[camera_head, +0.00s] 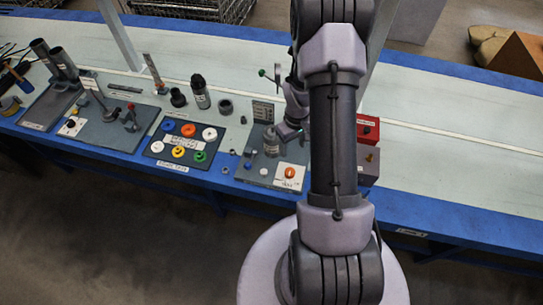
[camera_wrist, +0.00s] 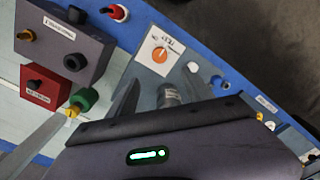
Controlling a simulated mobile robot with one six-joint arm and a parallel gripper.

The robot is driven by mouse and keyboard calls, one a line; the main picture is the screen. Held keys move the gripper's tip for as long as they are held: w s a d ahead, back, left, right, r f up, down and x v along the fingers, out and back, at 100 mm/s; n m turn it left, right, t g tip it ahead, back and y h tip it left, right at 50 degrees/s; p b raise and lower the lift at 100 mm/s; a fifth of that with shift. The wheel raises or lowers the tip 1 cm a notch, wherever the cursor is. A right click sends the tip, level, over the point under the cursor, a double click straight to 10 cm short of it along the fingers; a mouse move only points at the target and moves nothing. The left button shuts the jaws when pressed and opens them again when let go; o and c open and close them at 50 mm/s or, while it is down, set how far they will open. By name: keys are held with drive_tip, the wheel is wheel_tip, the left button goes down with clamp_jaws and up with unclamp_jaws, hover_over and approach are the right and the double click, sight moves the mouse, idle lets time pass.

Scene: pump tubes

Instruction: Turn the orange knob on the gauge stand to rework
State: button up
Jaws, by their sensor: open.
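The orange knob (camera_head: 290,172) is small and round on a white plate at the front right of the grey gauge stand (camera_head: 250,178). In the wrist view the knob (camera_wrist: 160,55) sits on its white label plate (camera_wrist: 150,42), with a mark across it. The lettering is too small to read surely. My gripper (camera_wrist: 105,100) is open, its two pale fingers spread and apart from the knob, which lies beyond the fingertips, up and to the right. In the head view my arm hides much of the gripper.
A metal cylinder (camera_wrist: 168,95) stands on the gauge stand near my gripper. A red box (camera_wrist: 50,88), a dark box (camera_wrist: 65,40) and a green and yellow part (camera_wrist: 84,99) are close by. A tray of coloured rings (camera_head: 160,150) lies left of the stand.

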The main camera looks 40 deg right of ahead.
sight(290, 172)
wheel_tip(290, 172, down, 17)
drive_tip(key=b, duration=0.5)
clamp_jaws()
